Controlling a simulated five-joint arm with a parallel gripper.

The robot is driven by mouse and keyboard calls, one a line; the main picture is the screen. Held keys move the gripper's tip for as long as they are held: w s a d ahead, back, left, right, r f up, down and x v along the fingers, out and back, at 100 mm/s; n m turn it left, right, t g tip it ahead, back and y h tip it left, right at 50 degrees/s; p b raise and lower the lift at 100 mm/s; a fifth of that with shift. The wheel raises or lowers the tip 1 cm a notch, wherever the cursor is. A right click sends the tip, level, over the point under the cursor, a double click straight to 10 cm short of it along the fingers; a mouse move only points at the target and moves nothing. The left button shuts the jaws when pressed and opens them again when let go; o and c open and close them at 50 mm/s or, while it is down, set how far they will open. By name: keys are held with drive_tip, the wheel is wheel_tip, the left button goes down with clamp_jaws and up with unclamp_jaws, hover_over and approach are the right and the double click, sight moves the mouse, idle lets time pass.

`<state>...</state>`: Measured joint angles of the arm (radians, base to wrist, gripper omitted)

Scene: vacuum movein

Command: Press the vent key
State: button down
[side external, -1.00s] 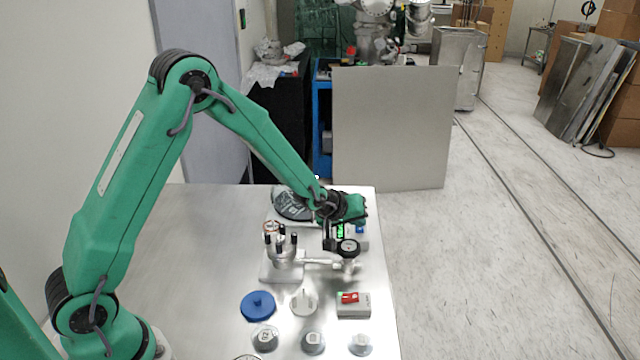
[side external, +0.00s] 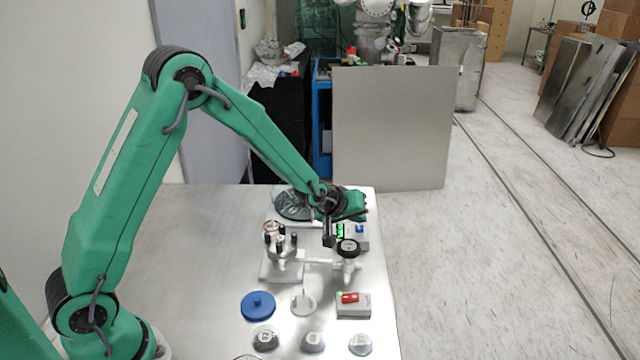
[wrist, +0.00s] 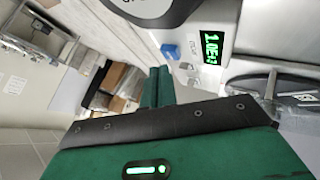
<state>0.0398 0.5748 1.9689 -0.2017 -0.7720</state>
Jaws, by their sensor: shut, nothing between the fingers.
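A blue key (side external: 360,229) sits on a small pale control box (side external: 363,243), to the right of a lit green display (side external: 340,231). I take it for the vent key; its label is too small to read. My gripper (side external: 361,215) is just above the blue key in the side view. In the wrist view the green fingers (wrist: 159,70) are shut and empty, with their tips close to the blue key (wrist: 170,50). A small gap shows there, but I cannot tell whether they touch. The display reads about 1.0E (wrist: 210,47).
A round dial gauge (side external: 348,247) stands in front of the box. A metal fixture with dark posts (side external: 280,240) is to its left. A blue knobbed disc (side external: 258,304), a box with a red switch (side external: 352,304) and several weights lie nearer. The table's left side is clear.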

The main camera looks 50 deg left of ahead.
sight(356, 230)
drive_tip(key=shift+r, duration=0.1)
drive_tip(key=shift+r, duration=2.9)
